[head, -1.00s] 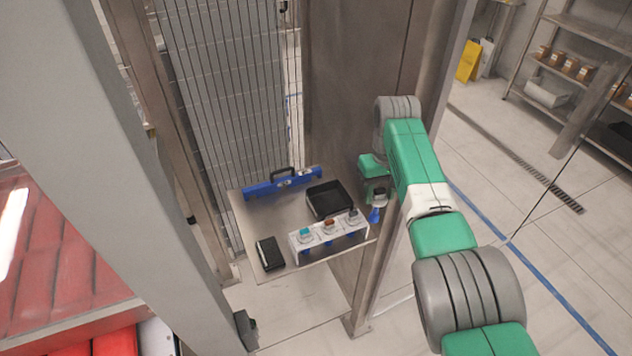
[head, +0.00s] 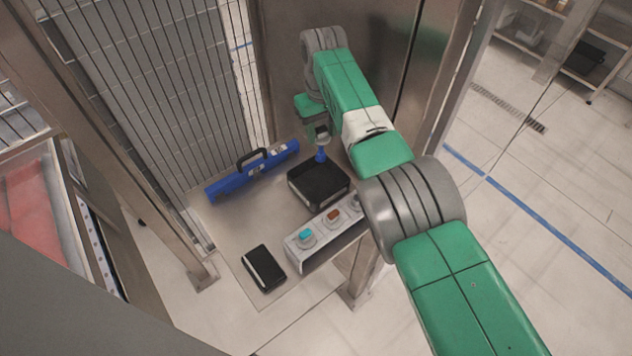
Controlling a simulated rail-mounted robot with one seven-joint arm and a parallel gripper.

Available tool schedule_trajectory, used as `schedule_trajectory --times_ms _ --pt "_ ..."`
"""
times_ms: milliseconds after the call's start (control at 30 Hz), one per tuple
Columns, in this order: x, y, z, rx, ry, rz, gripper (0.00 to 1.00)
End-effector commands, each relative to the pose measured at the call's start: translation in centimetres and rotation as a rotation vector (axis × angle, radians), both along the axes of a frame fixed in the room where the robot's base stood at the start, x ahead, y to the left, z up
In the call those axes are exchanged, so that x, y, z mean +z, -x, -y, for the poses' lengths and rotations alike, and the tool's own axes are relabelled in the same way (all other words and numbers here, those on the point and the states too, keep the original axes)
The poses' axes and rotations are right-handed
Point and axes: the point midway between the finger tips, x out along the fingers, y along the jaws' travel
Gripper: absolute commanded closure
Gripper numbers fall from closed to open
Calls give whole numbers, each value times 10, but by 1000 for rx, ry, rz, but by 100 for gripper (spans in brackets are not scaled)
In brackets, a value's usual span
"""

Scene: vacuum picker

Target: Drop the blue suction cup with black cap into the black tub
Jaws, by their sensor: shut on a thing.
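My gripper (head: 320,136) is shut on the blue suction cup with black cap (head: 320,155). The cup hangs upright with its blue end down. In the head view it shows at the far edge of the black tub (head: 318,187); its exact height and whether it is over the opening are hard to tell. The tub stands on the metal table and looks empty. My fingertips are small and partly hidden by the arm.
A white rack (head: 322,236) in front of the tub holds cups with teal, brown and dark tops; my arm partly covers its right end. A blue level-like tool (head: 252,172) lies at the back left. A black box (head: 264,268) lies front left. A mesh fence (head: 150,90) stands behind.

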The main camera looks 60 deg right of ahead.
Motion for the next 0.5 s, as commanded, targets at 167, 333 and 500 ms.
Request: schedule_trajectory --times_ms 167,333,500 --pt "-30 0 0 0 0 0 74" --pt "-51 0 0 0 0 0 74" --pt "-53 0 0 0 0 0 74"
